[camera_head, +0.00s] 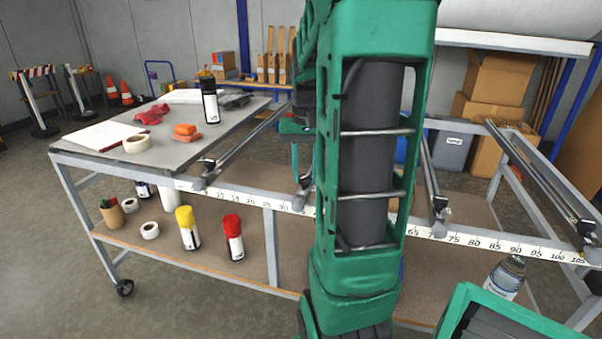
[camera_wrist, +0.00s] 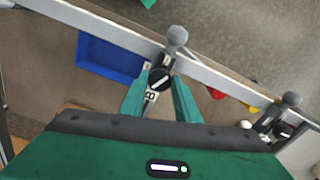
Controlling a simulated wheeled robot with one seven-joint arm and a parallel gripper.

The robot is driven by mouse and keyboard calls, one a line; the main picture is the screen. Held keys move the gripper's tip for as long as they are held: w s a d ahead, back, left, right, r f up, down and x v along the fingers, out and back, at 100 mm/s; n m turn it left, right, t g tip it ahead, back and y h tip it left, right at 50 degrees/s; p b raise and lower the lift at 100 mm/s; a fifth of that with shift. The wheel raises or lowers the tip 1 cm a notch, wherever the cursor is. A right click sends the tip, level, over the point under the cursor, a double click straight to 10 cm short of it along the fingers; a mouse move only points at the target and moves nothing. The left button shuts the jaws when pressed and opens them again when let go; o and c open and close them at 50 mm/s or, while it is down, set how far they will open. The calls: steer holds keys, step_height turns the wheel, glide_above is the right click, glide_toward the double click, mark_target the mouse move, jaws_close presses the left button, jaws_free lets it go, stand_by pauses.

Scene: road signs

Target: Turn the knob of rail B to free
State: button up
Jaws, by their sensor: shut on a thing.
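The knob of rail B (camera_wrist: 160,78) is black and round with a white line, which stands diagonally in the wrist view. A label with the letter B (camera_wrist: 151,95) shows just below it, partly hidden. My gripper (camera_wrist: 159,84) has its two green fingers on either side of this knob and is shut on it. In the head view, rail B (camera_head: 304,187) is mostly hidden behind my arm; its front end shows at the scaled front bar (camera_head: 262,203). The words or marks for free are not readable.
A neighbouring rail end with its own black knob (camera_wrist: 284,131) is at the right of the wrist view. Two more rails (camera_head: 438,212) lie right of my arm in the head view. A grey tabletop (camera_head: 195,150) with tape, bottle and papers is at left; spray cans stand on the lower shelf.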

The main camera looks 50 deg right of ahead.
mark_target(305, 176)
steer(key=n, duration=0.5)
steer(key=shift+d+n, duration=0.1)
steer(key=shift+n, duration=0.3)
stand_by(0.4)
steer(key=o, duration=1)
steer(key=shift+o, duration=0.2)
steer(key=shift+r, duration=0.1)
step_height(305, 176, up, 11)
steer(key=shift+f, duration=0.2)
steer(key=shift+w, duration=0.1)
